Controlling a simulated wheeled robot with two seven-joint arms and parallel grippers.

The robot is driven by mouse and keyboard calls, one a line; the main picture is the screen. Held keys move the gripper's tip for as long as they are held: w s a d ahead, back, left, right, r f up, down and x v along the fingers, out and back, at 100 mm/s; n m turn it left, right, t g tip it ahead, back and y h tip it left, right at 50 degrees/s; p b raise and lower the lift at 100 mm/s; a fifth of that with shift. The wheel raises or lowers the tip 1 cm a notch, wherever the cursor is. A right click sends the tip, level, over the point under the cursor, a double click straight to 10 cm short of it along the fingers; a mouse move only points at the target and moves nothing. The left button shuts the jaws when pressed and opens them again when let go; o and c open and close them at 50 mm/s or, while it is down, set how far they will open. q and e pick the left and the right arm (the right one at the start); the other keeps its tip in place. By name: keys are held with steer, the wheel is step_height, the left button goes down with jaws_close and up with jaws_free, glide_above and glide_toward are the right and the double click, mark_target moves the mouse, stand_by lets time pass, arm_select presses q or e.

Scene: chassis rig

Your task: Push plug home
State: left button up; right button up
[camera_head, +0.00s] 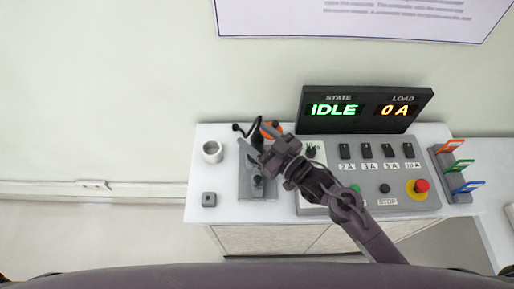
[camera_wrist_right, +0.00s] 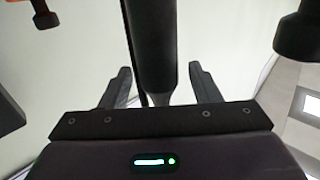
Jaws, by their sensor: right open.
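My right gripper (camera_head: 250,152) reaches in over the grey fixture (camera_head: 245,188) on the left part of the bench. In the right wrist view its two fingers (camera_wrist_right: 160,84) stand apart. A dark cylinder (camera_wrist_right: 152,40), which looks like the plug, lies between them with a gap on each side. A thin dark cable runs beside it. In the head view, an orange part (camera_head: 270,129) and a black cable (camera_head: 240,128) show behind the gripper. The gripper hides most of the plug and its socket, so I cannot tell how deep it sits. My left gripper is out of view.
A display (camera_head: 363,109) reads IDLE and 0 A behind a control panel (camera_head: 362,207) with several switches and a red stop button (camera_head: 421,186). A white cup (camera_head: 212,151) and small grey block (camera_head: 209,199) stand left. Coloured tags (camera_head: 460,165) stand right.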

jaws_close()
steer(key=shift+r, duration=0.1)
stand_by(0.4)
